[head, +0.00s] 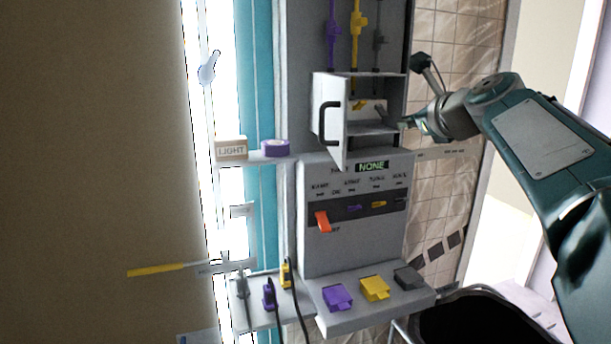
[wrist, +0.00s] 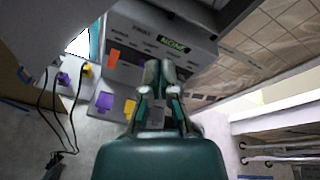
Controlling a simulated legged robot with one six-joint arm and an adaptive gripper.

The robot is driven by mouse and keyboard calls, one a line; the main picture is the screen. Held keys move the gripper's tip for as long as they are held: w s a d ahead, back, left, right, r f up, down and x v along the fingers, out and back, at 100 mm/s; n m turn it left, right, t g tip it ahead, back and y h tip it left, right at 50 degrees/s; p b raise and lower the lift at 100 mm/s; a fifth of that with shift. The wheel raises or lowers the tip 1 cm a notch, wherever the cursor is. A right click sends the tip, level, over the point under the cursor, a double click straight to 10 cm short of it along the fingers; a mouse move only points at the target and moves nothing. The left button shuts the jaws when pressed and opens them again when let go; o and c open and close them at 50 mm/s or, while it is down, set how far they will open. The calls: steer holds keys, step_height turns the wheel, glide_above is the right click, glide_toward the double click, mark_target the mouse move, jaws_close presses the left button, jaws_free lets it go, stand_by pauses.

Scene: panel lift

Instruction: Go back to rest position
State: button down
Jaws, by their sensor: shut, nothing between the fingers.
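My gripper (head: 412,123) is at the end of my teal arm, at the right edge of the open compartment in the grey panel (head: 350,240). In the wrist view my gripper (wrist: 160,75) points at the panel, its two fingers close together with nothing seen between them. The compartment's white door (head: 330,120) with a black handle stands open to the left. Inside the compartment a small yellow part (head: 370,106) shows. The head view does not show clearly whether the fingers touch the compartment.
A display reading NONE (head: 372,166) sits below the compartment. An orange lever (head: 322,221) and purple (head: 337,298), yellow (head: 375,288) and grey (head: 408,278) blocks are lower down. A black bin (head: 480,318) stands at lower right. Black cables (wrist: 65,125) hang left.

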steer(key=s+a+f+n+g+h, duration=0.1)
steer(key=s+f+n+g, duration=0.3)
steer(key=s+f+n, duration=0.9)
steer(key=s+a+f+n+g+h, duration=0.1)
steer(key=s+f+n+g+h, duration=0.2)
steer(key=s+f+n, duration=1)
steer(key=s+f+g, duration=0.1)
steer(key=s+f, duration=0.5)
steer(key=shift+s+a+n+h, duration=0.25)
steer(key=shift+a+n+h, duration=0.05)
steer(key=shift+h, duration=0.1)
